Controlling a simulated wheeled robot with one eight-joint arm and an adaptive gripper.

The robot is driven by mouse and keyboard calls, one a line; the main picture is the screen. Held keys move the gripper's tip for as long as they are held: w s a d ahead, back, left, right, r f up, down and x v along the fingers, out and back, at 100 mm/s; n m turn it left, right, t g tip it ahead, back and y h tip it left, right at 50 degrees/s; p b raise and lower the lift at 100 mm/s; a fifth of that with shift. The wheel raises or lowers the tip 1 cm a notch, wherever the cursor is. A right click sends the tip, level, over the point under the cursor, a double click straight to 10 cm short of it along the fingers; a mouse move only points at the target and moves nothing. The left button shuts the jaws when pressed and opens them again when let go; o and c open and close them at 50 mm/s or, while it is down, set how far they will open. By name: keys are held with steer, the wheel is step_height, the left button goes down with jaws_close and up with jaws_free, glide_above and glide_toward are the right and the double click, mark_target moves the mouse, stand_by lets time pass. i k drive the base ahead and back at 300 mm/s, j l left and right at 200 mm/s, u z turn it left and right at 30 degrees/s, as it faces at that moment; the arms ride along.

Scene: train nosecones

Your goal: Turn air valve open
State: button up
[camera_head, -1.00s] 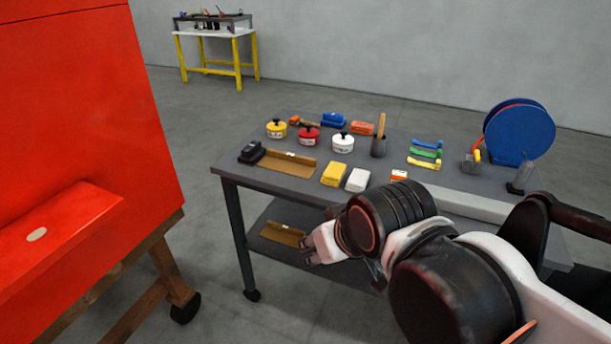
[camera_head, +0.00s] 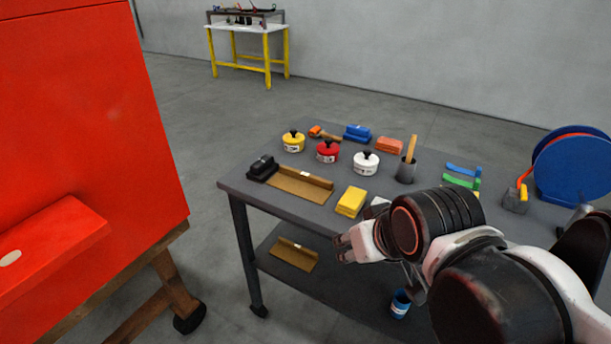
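No air valve can be made out in the head view. My gripper (camera_head: 343,246) is at the lower middle, in front of the near edge of the grey work table. Its fingers are small and point left; whether they are open or shut is unclear. I see nothing held in it. My arm covers the right part of the table.
The grey table (camera_head: 240,185) carries yellow (camera_head: 293,141), red (camera_head: 327,151) and white (camera_head: 366,162) pots, blocks and a blue disc (camera_head: 575,168). A red nosecone (camera_head: 90,120) on a wooden wheeled stand (camera_head: 165,275) fills the left. Bare floor lies between them.

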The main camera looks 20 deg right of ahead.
mark_target(522, 192)
steer(key=z, duration=1.3)
